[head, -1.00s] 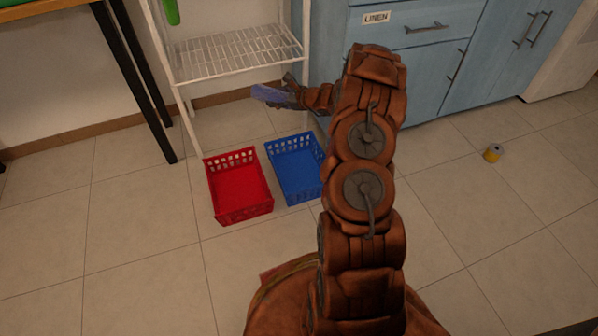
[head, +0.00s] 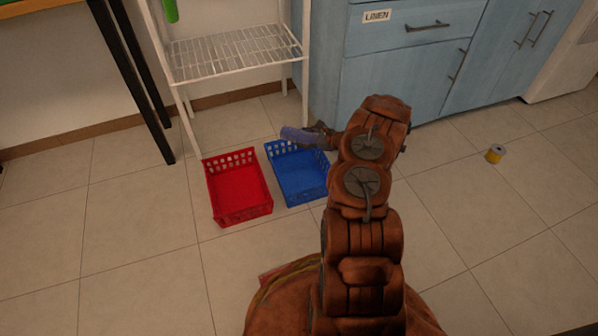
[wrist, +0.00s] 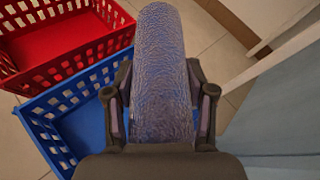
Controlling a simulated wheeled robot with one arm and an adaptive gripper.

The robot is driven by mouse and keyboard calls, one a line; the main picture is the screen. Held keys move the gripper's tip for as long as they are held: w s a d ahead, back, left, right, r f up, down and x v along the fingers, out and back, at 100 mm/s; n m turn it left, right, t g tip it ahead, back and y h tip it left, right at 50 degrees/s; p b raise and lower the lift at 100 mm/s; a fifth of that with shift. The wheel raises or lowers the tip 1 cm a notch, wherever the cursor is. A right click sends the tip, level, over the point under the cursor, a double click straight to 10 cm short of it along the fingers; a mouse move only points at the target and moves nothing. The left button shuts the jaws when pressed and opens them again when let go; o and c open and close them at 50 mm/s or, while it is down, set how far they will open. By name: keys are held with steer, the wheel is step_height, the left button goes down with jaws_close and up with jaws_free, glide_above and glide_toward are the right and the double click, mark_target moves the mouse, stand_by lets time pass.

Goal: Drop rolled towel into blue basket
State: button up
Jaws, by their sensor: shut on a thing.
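The rolled towel (head: 298,134) is blue-purple and textured. My gripper (head: 312,134) is shut on it, and in the wrist view the towel (wrist: 158,75) stands out between the two fingers (wrist: 160,108). In the head view the towel and gripper appear over the far edge of the blue basket (head: 300,180). In the wrist view part of the blue basket (wrist: 82,120) shows below and left of the towel, and the rest is hidden behind the towel and gripper. The visible basket floor looks empty.
A red basket (head: 238,187) stands just left of the blue one and also shows in the wrist view (wrist: 60,45). A white wire rack (head: 235,56) and a blue cabinet (head: 405,70) stand behind. A yellow roll (head: 495,154) lies on the open floor at right.

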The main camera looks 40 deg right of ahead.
steer(key=shift+f+b, duration=0.7)
steer(key=shift+f, duration=2.1)
steer(key=o, duration=1.3)
steer(key=v, duration=1.2)
steer(key=shift+r, duration=0.1)
